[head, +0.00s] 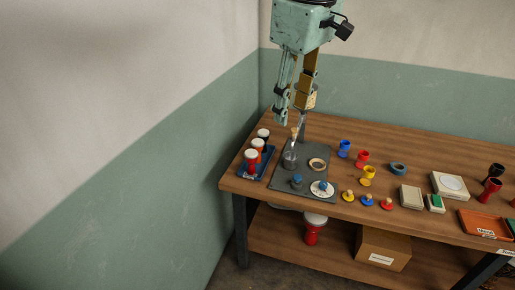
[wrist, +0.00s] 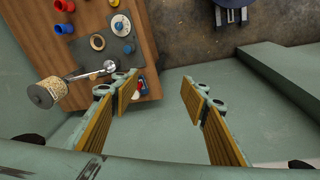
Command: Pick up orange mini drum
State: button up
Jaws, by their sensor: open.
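A blue tray (head: 271,168) at the table's left end holds three small drums with white tops. The middle one looks orange-red and I take it as the orange mini drum (head: 257,147). A red drum (head: 251,162) stands in front of it and a black drum (head: 263,137) behind. My gripper (head: 291,112) is open and empty, above and right of the tray. Part of the tray area shows there by the left finger, mostly hidden, and I cannot pick out the orange drum.
A dark mat (head: 284,187) right of the tray carries a metal stand (head: 303,126) with a rope-wrapped cylinder (wrist: 48,91), close to my gripper. A wooden ring (head: 318,164) and small parts lie nearby. The wall is close on the left.

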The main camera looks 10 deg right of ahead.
jog(key=w+f+n+p, duration=0.2)
jog(key=w+n, duration=0.1)
jog(key=w, duration=0.9)
jog(key=n+g+p, duration=0.2)
jog(key=n+p, duration=0.3)
jog(key=n, duration=0.3)
send_over(258, 141)
notch_tip(258, 141, down, 22)
jog(key=shift+s+r, duration=0.15)
jog(key=shift+f, duration=4.3)
